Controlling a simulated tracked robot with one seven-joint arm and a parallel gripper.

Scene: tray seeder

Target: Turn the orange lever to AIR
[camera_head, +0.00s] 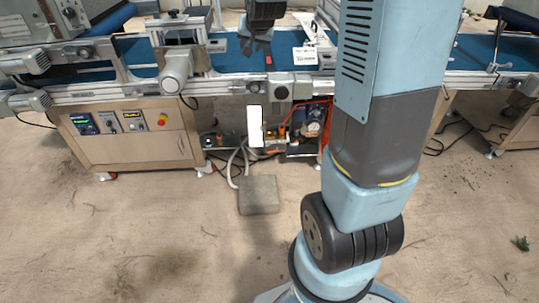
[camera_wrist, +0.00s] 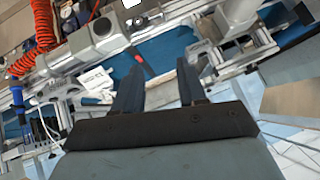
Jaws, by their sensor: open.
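My gripper (camera_head: 256,46) is above the blue conveyor belt (camera_head: 226,66) in the head view, pointing down. In the wrist view my gripper (camera_wrist: 160,88) shows two dark fingers set apart with nothing between them, over the blue belt. I cannot clearly make out the orange lever or any AIR label. Small orange parts (camera_head: 274,150) show low under the conveyor in the head view, too small to tell what they are. A small red piece (camera_head: 268,60) lies at the belt near my gripper; it also shows in the wrist view (camera_wrist: 149,70), beyond my fingers.
A control cabinet (camera_head: 130,135) stands at the left under the conveyor. A blank white panel (camera_head: 255,126) hangs below the conveyor frame. A blue pump (camera_head: 310,125) is right of it. A grey block (camera_head: 259,194) lies on open floor. A red coiled hose (camera_wrist: 45,30) is upper left.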

